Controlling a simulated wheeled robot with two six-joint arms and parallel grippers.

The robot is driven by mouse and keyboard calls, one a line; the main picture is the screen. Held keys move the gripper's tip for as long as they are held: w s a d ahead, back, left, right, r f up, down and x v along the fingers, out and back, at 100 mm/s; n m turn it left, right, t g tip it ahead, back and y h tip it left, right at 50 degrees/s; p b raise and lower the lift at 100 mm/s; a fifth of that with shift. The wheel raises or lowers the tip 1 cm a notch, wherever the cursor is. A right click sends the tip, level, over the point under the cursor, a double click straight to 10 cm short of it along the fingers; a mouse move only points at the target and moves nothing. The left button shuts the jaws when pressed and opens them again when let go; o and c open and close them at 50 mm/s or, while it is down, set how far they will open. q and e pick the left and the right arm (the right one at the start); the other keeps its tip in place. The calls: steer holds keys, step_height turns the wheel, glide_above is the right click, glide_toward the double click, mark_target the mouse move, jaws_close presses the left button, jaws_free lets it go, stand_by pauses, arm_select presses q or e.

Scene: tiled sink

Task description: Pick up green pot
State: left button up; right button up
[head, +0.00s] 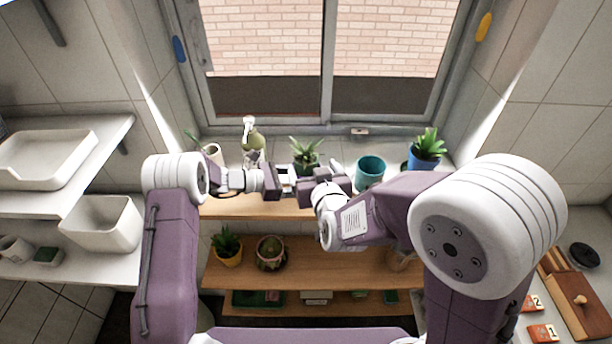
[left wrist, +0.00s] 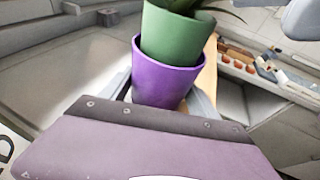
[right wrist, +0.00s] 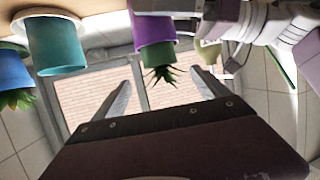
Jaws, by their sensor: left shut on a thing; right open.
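The green pot (head: 310,167) holds a spiky plant and stands at the middle of the windowsill shelf in the head view. In the left wrist view the green pot (left wrist: 176,36) sits nested in a purple pot (left wrist: 166,78). My left gripper (head: 287,179) is shut around the purple pot, with a finger on each side of it.
A teal pot (head: 370,172) stands just right of the green pot, and a blue pot (head: 427,162) with a plant farther right. A spray bottle (head: 252,143) and a white pot (head: 213,153) stand left. Lower shelves hold a yellow pot (head: 229,254). The window is behind.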

mark_target(304, 155)
steer(key=x, duration=0.6)
steer(key=shift+w+f, duration=0.15)
steer(key=x, duration=0.5)
steer(key=shift+w+a+f, duration=0.15)
steer(key=shift+a+f, duration=0.05)
steer(key=shift+f, duration=0.2)
steer(key=shift+c, duration=0.7)
steer(key=shift+r, duration=0.1)
jaws_close()
